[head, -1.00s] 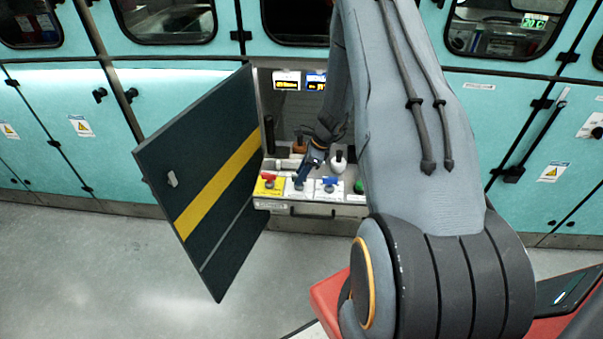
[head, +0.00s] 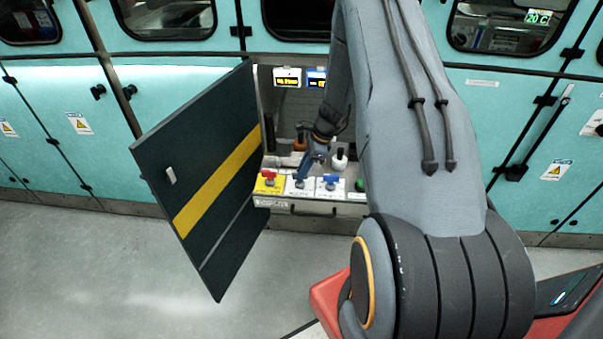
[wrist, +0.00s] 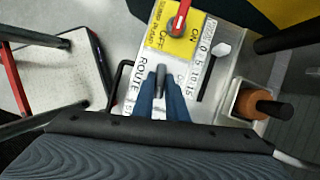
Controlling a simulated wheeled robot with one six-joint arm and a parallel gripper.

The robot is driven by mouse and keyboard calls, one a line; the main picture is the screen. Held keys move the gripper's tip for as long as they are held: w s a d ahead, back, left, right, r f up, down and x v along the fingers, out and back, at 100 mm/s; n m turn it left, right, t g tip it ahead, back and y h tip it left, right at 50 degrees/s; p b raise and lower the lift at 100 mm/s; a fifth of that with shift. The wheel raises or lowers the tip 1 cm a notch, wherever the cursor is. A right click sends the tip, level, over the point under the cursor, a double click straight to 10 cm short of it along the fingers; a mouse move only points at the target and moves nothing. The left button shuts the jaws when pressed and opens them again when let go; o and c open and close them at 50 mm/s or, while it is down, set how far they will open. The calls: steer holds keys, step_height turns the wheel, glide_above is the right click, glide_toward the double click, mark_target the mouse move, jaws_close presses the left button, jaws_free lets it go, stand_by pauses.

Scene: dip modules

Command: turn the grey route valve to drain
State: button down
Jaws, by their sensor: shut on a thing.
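The grey route valve handle (wrist: 161,74) shows between the tips of my gripper (wrist: 161,92) in the wrist view. It stands on a white plate marked ROUTE (wrist: 140,72), and the handle runs nearly straight up the picture. The blue fingers are shut on it and hide its lower part. I cannot read which position mark it points to. In the head view my gripper (head: 302,178) reaches down at the white plate between the red and blue valves, and the handle is mostly hidden.
A red valve (head: 269,177) on yellow and a blue valve (head: 330,182) flank the plate. A brown bottle (wrist: 268,107) stands right of the fingers in the wrist view. The open dark door (head: 205,185) with its yellow stripe is left of the bay. Two lit displays (head: 288,78) hang above.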

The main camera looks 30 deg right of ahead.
steer(key=n+b, duration=0.1)
steer(key=n+g+b, duration=0.1)
steer(key=n, duration=0.1)
steer(key=n+b, duration=0.1)
steer(key=shift+w+f+n+g, duration=0.15)
steer(key=shift+w+n+g, duration=0.15)
steer(key=shift+g, duration=0.1)
steer(key=n+g+b, duration=0.1)
steer(key=n+b, duration=0.2)
steer(key=shift+n, duration=0.3)
steer(key=n+g+b, duration=0.1)
steer(key=n+b, duration=0.1)
steer(key=n, duration=0.1)
steer(key=shift+w+n+g, duration=0.15)
steer(key=shift+n+g, duration=0.15)
steer(key=shift+a+n+g+h+b, duration=0.1)
steer(key=shift+n+g+h+b, duration=0.2)
steer(key=shift+n, duration=0.7)
steer(key=shift+a+n+g+h+b, duration=0.15)
steer(key=shift+n+h+b, duration=0.25)
steer(key=shift+n, duration=0.6)
steer(key=shift+d+r, duration=0.1)
steer(key=shift+r, duration=0.1)
steer(key=c, duration=1.8)
jaws_free()
steer(key=shift+o, duration=0.2)
steer(key=b+v, duration=0.2)
steer(key=v, duration=0.5)
steer(key=shift+w+r, duration=0.25)
steer(key=shift+r, duration=0.1)
